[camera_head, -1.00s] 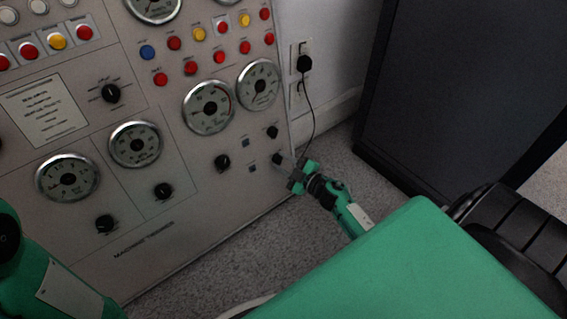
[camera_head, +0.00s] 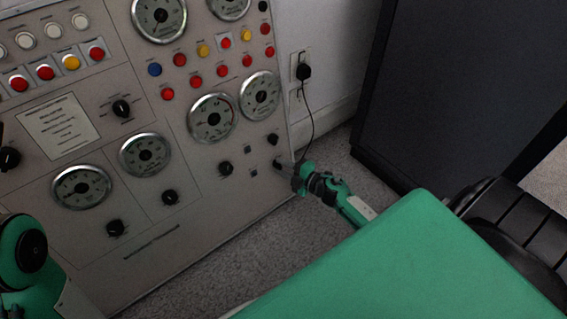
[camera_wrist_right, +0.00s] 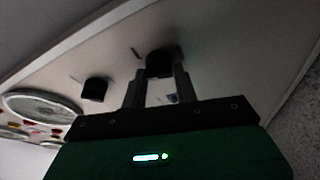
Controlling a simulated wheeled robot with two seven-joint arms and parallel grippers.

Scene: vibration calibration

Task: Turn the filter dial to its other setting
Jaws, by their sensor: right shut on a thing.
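My right gripper (camera_head: 284,167) is at the lower right edge of the grey control panel, with its fingertips at a small black dial (camera_head: 277,163). In the right wrist view the two fingers (camera_wrist_right: 161,80) are shut on this black dial (camera_wrist_right: 163,60), one on each side. Its label is too small to read, so I cannot confirm by name that it is the filter dial. Its pointer setting is hidden by the fingers. My left arm shows at the lower left of the head view, but its gripper is out of sight.
Another black knob (camera_head: 273,139) sits just above the held dial, and one (camera_head: 226,168) to its left. Round gauges (camera_head: 212,118) and coloured buttons fill the panel. A plug with a cable (camera_head: 304,72) is on the wall. A dark cabinet (camera_head: 455,90) stands at right.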

